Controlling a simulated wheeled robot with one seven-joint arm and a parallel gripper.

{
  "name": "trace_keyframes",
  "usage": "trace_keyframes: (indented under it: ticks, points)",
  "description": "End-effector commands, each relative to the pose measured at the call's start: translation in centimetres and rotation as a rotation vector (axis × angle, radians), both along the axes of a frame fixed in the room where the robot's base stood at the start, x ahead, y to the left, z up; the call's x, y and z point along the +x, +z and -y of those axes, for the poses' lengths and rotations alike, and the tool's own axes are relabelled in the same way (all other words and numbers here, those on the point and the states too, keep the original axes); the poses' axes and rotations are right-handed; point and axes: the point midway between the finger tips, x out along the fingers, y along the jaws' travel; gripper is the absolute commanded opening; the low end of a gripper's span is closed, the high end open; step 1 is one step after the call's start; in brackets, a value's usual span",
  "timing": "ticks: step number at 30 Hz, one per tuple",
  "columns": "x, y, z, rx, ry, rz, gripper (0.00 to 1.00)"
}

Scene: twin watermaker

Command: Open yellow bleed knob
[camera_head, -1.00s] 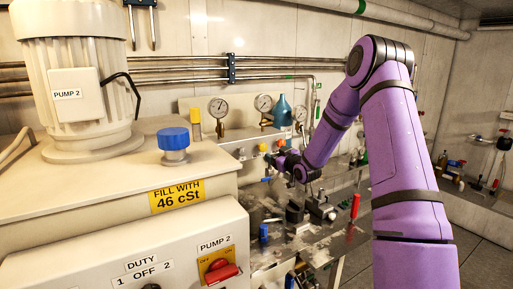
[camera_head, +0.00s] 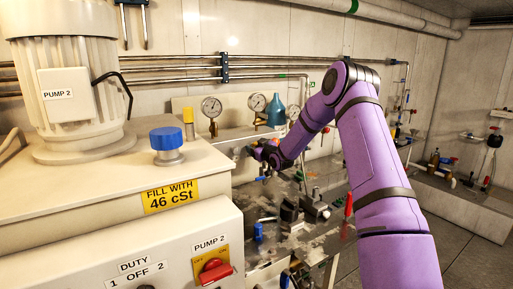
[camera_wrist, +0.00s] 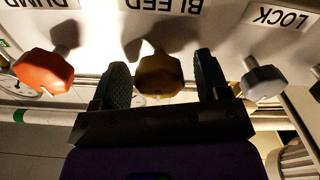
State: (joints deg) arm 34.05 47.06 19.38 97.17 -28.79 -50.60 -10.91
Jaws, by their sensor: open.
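The yellow bleed knob (camera_wrist: 160,75) shows in the wrist view under an upside-down "BLEED" label. My gripper (camera_wrist: 164,82) is open, with one dark finger on each side of the knob. A small gap shows between the knob and each finger, and I cannot tell whether either touches it. In the head view my gripper (camera_head: 262,158) is small and dark at the end of my purple arm, in front of the panel below the gauges. The yellow knob is hidden there.
In the wrist view, an orange-red knob (camera_wrist: 43,71) labelled "DUMP" is left of my gripper, and a grey knob (camera_wrist: 263,80) labelled "LOCK" is right. In the head view, a blue-capped filler (camera_head: 167,145) and the Pump 2 motor (camera_head: 68,90) stand at the left.

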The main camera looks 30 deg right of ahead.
Motion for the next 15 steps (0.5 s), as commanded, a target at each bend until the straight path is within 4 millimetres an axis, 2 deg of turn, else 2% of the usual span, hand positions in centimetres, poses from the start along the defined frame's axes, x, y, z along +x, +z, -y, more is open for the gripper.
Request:
trace_keyframes:
  ticks: [7,8,13,14,15]
  points:
    - [0.06,0.00,0.00,0.000,0.000,-0.001,0.69]
    - [0.06,0.00,-0.01,0.000,0.000,-0.001,0.64]
    - [0.05,-0.01,0.00,0.000,0.000,-0.001,0.25]
    - [0.05,-0.01,0.00,0.000,0.000,-0.001,0.19]
    - [0.04,-0.01,0.00,0.000,0.000,-0.001,0.19]
